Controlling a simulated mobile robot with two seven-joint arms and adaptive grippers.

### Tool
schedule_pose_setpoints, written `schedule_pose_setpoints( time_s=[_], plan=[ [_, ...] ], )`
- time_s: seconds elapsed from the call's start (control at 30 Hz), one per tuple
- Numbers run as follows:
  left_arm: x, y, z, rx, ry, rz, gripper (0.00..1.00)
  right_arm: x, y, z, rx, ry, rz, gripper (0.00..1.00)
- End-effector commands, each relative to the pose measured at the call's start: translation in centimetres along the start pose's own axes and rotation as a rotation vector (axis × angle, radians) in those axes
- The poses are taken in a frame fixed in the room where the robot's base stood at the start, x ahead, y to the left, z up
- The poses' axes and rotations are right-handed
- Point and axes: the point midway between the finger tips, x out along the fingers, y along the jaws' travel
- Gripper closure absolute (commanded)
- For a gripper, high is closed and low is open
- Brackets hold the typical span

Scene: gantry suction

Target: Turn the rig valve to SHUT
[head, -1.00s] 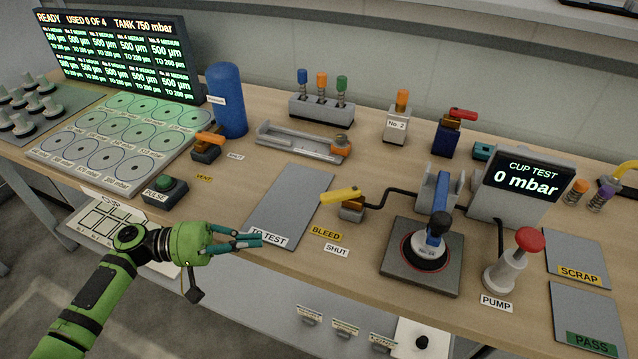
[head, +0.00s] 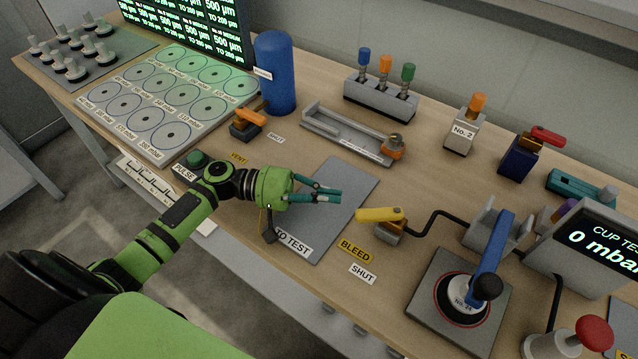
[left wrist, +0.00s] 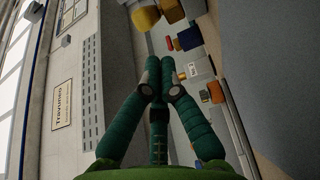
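The rig valve (head: 380,215) has a yellow lever on a small grey body, joined to the rig by a black hose. Its lever points left, toward the grey mat. A yellow BLEED label (head: 355,251) and a white SHUT label (head: 362,273) lie on the bench in front of it. My left gripper (head: 338,196) is above the grey mat, left of and slightly behind the lever's tip, apart from it. Its teal fingers are brought together with nothing between them, as the left wrist view (left wrist: 165,68) shows. My right gripper is out of view.
A second valve with an orange lever (head: 248,118) stands by the blue tank (head: 275,75), with VENT and SHUT labels. Right of the yellow valve are the test stand with a blue lever (head: 490,255) and a display reading 0 mbar (head: 605,245). The grey TO TEST mat (head: 340,215) is bare.

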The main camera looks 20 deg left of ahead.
Motion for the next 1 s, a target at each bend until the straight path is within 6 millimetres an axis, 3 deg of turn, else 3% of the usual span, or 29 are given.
schedule_pose_setpoints(
  time_s=[0.17, 0.3, 0.47, 1.0],
  plan=[
    [3.2, 0.4, 0.0, 0.000, 0.000, 0.001, 1.00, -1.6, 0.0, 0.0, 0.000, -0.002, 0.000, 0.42],
    [4.7, 0.2, 0.0, 0.000, 0.000, 0.001, 1.00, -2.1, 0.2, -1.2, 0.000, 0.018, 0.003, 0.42],
    [5.4, 0.1, -0.1, 0.001, 0.001, 0.000, 1.00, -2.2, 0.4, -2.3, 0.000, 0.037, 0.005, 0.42],
    [6.2, 0.1, 0.2, -0.001, 0.018, 0.002, 1.00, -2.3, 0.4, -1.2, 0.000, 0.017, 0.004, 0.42]
  ],
)
